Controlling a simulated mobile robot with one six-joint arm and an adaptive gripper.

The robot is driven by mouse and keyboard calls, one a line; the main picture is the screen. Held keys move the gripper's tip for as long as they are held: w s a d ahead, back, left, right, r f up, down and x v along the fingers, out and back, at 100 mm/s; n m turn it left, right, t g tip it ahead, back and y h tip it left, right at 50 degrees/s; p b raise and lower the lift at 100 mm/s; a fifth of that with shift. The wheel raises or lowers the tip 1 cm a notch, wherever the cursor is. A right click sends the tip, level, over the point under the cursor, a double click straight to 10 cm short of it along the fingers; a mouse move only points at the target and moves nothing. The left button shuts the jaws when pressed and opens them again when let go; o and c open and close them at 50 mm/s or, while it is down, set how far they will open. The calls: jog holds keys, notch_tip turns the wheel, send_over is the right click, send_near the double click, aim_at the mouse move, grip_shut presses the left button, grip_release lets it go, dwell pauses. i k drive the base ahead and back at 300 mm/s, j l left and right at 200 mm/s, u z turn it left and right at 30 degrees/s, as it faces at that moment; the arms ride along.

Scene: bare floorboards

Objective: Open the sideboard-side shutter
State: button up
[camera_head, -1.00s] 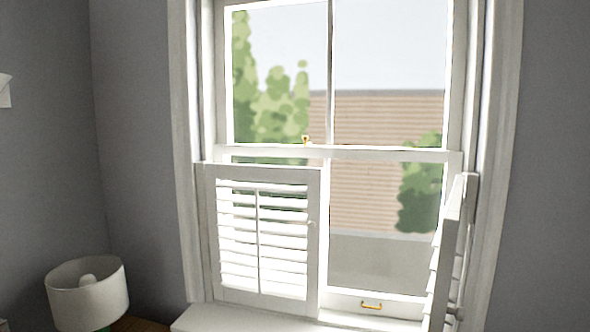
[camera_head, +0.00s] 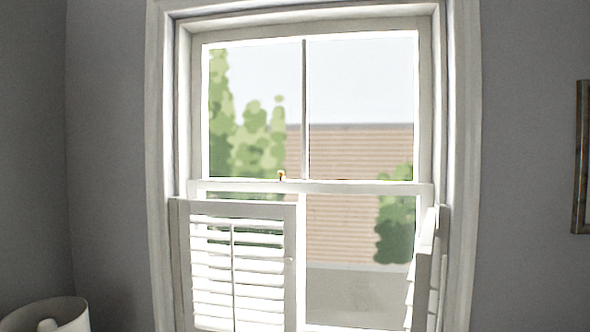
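Two white louvered shutters stand at the lower half of the window. The left shutter (camera_head: 236,209) lies across the lower left pane, shut or nearly so, with a small knob near its right edge. The right shutter (camera_head: 424,268) is swung out from the window and seen nearly edge-on at the right side of the frame. No sideboard shows, so I cannot tell which shutter is on its side. My gripper is not in view.
A white lamp shade (camera_head: 48,316) is at the lower left corner, cut off by the picture edge. A framed picture (camera_head: 582,158) hangs on the right wall. A small brass latch (camera_head: 281,175) sits on the middle sash rail. The floor is out of view.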

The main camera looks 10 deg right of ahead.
aim_at(211, 318)
jog(key=i+u, duration=0.25)
jog(key=u, duration=0.2)
jog(key=i+u, duration=0.25)
jog(key=u, duration=0.2)
